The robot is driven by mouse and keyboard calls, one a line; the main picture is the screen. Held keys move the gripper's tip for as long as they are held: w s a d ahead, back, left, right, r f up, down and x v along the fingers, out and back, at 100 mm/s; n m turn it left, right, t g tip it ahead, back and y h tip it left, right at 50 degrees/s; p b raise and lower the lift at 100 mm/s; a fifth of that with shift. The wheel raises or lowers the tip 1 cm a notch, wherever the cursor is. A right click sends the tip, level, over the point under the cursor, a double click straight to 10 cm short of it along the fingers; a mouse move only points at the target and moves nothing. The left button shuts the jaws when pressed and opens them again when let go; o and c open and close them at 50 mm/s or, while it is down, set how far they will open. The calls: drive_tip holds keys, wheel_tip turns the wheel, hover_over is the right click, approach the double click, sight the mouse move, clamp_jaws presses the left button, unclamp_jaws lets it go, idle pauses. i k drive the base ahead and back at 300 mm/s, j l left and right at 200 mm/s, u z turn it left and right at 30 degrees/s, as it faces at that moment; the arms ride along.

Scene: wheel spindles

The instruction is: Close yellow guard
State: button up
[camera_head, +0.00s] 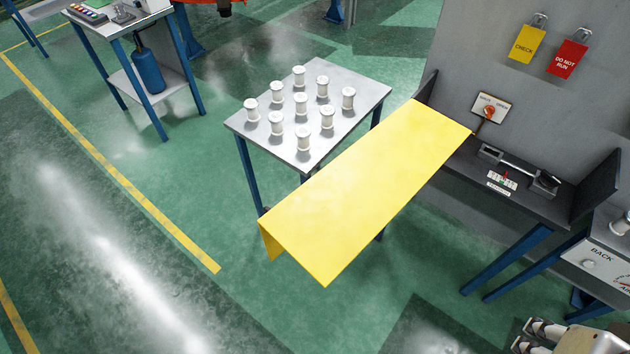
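The yellow guard (365,190) is a long flat panel with a bent lip at its near left end. It sticks out from the grey machine (500,208) at the right, reaching out over the floor in front of the small table. Its far right end meets the machine near a grey side plate. The machine's bed, with a spindle fixture (518,170) on it, is uncovered. My gripper (530,338) shows only in part at the bottom right corner, well apart from the guard. Its fingers are too cut off to tell open from shut.
A grey table (345,135) with several white spools (301,103) stands behind the guard. Yellow CHECK (527,44) and red DO NOT RUN (567,59) tags hang on the machine's back panel, above an orange rotary switch (489,112). Green floor (190,215) is clear at left.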

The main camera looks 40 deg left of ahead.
sight(326, 223)
drive_tip(key=j, duration=0.55)
drive_tip(key=j+z, duration=0.15)
drive_tip(key=j, duration=0.35)
drive_tip(key=k+j, duration=0.1)
drive_tip(key=j, duration=0.45)
drive_tip(key=k+j+z, duration=0.15)
drive_tip(key=j, duration=0.9)
drive_tip(key=k+l+u, duration=0.2)
drive_tip(key=k, duration=0.15)
drive_tip(key=k+u, duration=0.25)
drive_tip(key=k, duration=0.15)
